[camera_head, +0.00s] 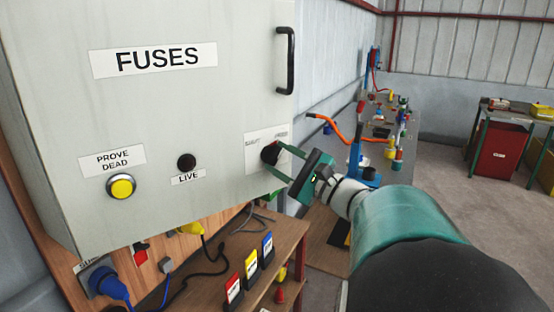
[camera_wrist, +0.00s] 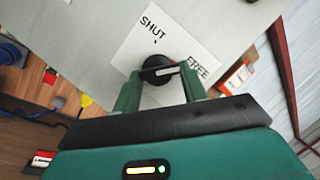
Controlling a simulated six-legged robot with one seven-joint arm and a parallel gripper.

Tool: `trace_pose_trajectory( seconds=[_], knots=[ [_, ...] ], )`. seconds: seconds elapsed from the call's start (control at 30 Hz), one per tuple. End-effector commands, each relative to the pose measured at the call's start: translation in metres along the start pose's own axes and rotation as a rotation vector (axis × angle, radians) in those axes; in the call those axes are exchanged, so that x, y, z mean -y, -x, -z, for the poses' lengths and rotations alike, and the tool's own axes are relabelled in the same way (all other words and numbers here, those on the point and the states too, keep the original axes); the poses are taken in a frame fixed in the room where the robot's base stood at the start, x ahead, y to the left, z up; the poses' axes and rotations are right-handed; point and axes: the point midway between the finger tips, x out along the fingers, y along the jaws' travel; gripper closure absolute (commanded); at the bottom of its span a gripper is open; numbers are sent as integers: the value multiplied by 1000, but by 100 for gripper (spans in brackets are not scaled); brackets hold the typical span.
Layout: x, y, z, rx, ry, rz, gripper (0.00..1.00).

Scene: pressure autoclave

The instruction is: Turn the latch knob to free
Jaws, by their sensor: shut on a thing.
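The black latch knob (camera_head: 269,153) sits on a white label plate (camera_head: 254,155) at the lower right of the grey fuse cabinet door. In the wrist view the knob (camera_wrist: 153,63) is dark and round, with a white stripe on its grip bar. The plate reads SHUT at the top and FREE at the right; the stripe's right end lies towards FREE. My gripper (camera_head: 279,159) is shut on the knob, its green fingers on either side, also in the wrist view (camera_wrist: 160,78). The fingers hide part of the knob.
The door has a black handle (camera_head: 286,60), a yellow PROVE DEAD button (camera_head: 121,187) and a dark LIVE lamp (camera_head: 187,161). Below, a wooden bench (camera_head: 208,284) carries red, yellow and blue tags. Free floor lies at the right, before a red bin (camera_head: 497,152).

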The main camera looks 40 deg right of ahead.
Motion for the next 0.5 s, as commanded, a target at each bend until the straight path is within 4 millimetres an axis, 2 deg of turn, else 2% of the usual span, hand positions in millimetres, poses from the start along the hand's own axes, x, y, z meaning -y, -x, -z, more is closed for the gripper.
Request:
trace_pose_trajectory(
  seconds=[0.2,0.5],
  knots=[
    [1,0,-1,2,-83,40,80],
    [1,0,-1,2,-119,55,80]
  ],
)
